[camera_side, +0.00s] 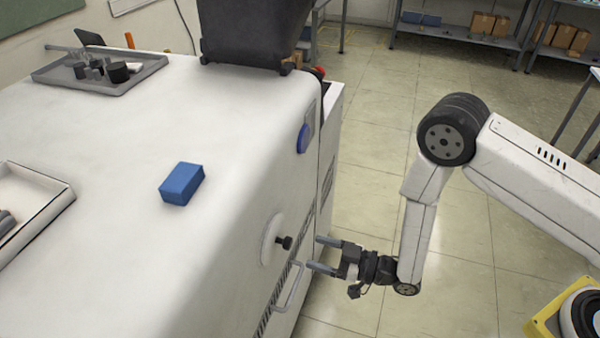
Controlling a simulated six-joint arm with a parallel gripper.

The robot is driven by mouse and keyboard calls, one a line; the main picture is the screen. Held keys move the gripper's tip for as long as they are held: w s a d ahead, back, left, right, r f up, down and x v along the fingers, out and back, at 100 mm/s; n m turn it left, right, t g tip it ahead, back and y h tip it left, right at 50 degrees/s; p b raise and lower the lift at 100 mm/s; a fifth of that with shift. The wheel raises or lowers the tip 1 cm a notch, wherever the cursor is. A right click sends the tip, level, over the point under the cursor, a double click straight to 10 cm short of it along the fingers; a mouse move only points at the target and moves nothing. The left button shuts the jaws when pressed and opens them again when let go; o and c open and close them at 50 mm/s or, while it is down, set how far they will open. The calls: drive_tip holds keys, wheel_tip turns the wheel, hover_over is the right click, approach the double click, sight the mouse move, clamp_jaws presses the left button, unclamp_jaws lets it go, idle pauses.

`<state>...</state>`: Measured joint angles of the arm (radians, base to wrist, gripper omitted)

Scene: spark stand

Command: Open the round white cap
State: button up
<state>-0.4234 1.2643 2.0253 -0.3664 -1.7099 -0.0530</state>
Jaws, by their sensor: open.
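The round white cap (270,239) is set in the rounded side face of the big white machine (233,152). A black knob (284,243) stands out from the cap's middle. The cap sits flush against the machine. My gripper (317,254) is open and empty to the right of the knob. Its two fingers point left toward the knob, one above the other in the picture, with a small gap between the fingertips and the knob. I cannot tell the exact depth of this gap.
A bar handle (289,288) sticks out below the cap, close to my lower finger. A blue oval part (303,138) is on the machine's side farther back. A blue block (182,184) and a grey tray (100,70) lie on top.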

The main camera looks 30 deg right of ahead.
sight(291, 244)
drive_tip(key=shift+x, duration=3.75)
clamp_jaws()
